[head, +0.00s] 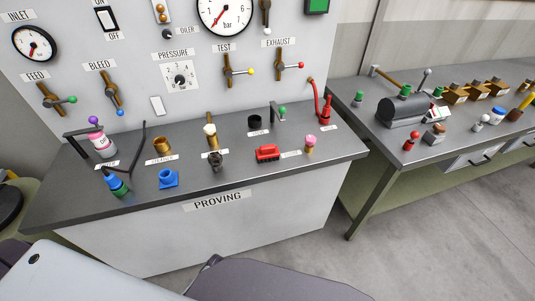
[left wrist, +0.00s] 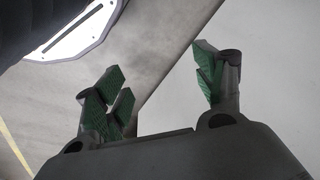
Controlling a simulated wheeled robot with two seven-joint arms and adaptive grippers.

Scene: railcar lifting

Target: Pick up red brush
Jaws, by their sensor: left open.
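A small, low red object (head: 267,153) lies on the dark top of the proving bench (head: 225,178), right of the middle in the head view. It is the closest match to the red brush, but it is too small to make out bristles. My left gripper (left wrist: 158,82) shows in the left wrist view with its green-padded fingers spread apart and nothing between them. A pale surface and grey floor lie beyond it there, with no brush in sight. Neither gripper appears in the head view.
A blue socket (head: 168,179), a blue-and-green bottle (head: 117,186), a pink-topped piece (head: 310,143) and a red bottle (head: 325,109) stand on the bench. A gauge panel (head: 150,70) rises behind.

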